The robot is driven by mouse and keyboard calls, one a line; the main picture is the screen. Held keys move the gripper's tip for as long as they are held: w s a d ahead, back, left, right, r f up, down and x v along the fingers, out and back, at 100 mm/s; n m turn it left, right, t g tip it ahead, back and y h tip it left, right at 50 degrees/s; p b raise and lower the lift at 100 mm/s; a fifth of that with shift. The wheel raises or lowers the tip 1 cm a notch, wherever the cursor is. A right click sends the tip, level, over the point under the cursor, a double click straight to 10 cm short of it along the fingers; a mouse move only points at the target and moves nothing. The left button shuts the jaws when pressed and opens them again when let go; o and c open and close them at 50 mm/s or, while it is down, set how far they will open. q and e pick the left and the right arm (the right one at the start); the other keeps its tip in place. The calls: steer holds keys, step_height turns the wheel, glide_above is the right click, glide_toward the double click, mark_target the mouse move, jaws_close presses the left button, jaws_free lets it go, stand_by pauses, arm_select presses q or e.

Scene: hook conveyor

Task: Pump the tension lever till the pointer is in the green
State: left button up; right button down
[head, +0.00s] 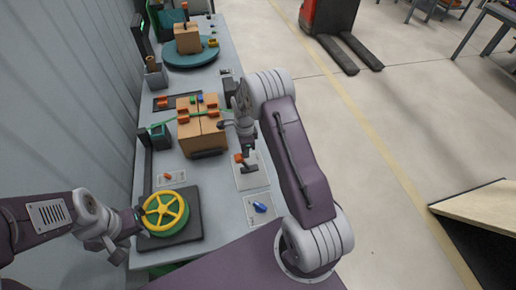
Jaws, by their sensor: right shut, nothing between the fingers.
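A small orange-and-black part (240,158) sits on a pale plate (247,180) at the right edge of the bench; I cannot tell for sure whether it is the tension lever. My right gripper (248,152) points down just over this plate, shut and empty, close beside the orange part. I cannot tell whether they touch. No pointer or green zone is legible. My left gripper (136,216) is at the left rim of a yellow-and-green reel (166,212); its fingers are too small to read.
Cardboard boxes (206,136) with a green strap and orange corner pieces stand mid-bench. A blue item (260,207) lies on a pale sheet near the front right. A teal turntable (191,55) with a box is at the back. The wall closes off the left side.

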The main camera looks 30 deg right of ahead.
steer(key=shift+w+a+f+b, duration=0.15)
steer(key=shift+a, duration=0.4)
steer(key=shift+w+a+f+b, duration=0.1)
steer(key=shift+a+b, duration=0.05)
steer(key=shift+a, duration=0.35)
steer(key=shift+s+f, duration=0.1)
arm_select(q)
steer(key=shift+s+d+f, duration=0.2)
steer(key=shift+d+f, duration=0.2)
steer(key=shift+d, duration=0.1)
arm_select(e)
steer(key=shift+a, duration=0.1)
